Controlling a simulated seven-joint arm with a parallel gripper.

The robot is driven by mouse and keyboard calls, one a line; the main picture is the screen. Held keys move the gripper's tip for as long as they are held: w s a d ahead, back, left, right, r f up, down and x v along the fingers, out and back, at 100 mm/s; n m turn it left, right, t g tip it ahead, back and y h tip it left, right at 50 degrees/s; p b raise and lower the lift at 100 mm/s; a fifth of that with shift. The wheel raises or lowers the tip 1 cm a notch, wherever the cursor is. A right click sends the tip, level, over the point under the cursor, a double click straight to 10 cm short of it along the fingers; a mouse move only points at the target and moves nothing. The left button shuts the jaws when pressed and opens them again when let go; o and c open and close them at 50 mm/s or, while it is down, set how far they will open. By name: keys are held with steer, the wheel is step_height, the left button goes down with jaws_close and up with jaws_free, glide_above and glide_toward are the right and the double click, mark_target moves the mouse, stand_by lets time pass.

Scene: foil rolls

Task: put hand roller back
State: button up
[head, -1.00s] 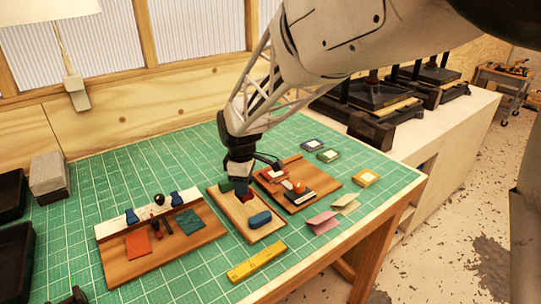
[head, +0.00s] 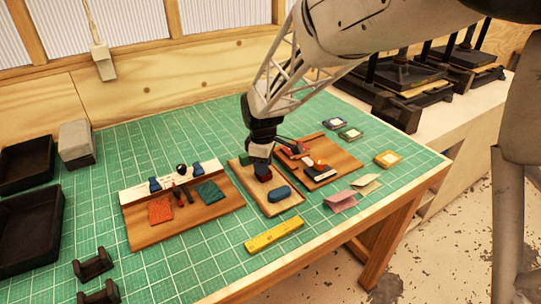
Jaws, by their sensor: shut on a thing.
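My gripper (head: 261,163) points down over the middle wooden board (head: 284,209), shut on a small dark red piece (head: 264,176) low over the board or touching it; I cannot tell which. A green roll (head: 240,159) lies to its left and a blue roll (head: 279,193) in front of it. The hand roller is hard to make out: the held piece is mostly hidden by the jaws. The left wooden board (head: 215,214) carries small red and black tools (head: 180,192) and a black knob (head: 181,169) by a white rail (head: 137,195).
The right wooden board (head: 344,160) holds small red, orange and black items close beside the gripper. A yellow bar (head: 273,235), pink folded cards (head: 341,202) and small framed pads (head: 387,159) lie on the green mat. Black trays (head: 27,241) stand at left.

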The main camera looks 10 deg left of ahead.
steer(key=shift+f, duration=0.15)
steer(key=o, duration=1)
step_height(320, 180, up, 12)
steer(key=shift+r, duration=0.1)
stand_by(0.5)
stand_by(0.5)
